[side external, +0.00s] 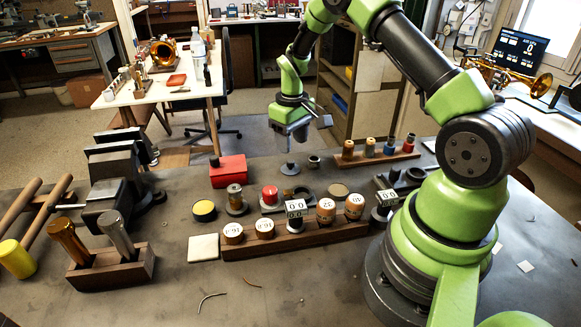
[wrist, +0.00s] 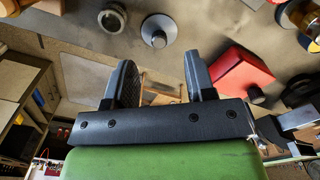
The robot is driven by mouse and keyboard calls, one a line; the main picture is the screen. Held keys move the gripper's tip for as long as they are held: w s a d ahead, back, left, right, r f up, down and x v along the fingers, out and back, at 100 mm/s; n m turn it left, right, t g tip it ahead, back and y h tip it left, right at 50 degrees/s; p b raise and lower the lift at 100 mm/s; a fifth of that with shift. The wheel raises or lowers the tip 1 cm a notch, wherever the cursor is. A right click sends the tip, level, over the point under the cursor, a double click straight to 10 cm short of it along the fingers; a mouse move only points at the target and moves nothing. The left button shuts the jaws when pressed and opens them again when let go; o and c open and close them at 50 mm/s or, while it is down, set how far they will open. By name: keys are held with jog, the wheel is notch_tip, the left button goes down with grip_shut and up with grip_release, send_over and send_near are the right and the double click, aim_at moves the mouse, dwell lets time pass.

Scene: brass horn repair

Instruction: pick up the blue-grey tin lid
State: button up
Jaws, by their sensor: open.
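The blue-grey tin lid (side external: 290,169) lies flat on the dark bench below my gripper, a round disc with a small knob standing on top. The lid lies beyond the fingertips in that view.
A grey ring (side external: 314,162) lies close to the lid's right. A red box (side external: 228,172) stands to its left. A wooden rack with several coloured pegs (side external: 375,157) is at the right. Several tins and round stamped pieces (side external: 265,228) crowd the bench nearer the camera.

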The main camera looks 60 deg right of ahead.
aim_at(291, 161)
jog(key=f, duration=0.6)
jog(key=shift+w+d+f, duration=0.15)
jog(key=shift+w+f, duration=0.05)
jog(key=shift+w, duration=0.1)
grip_shut()
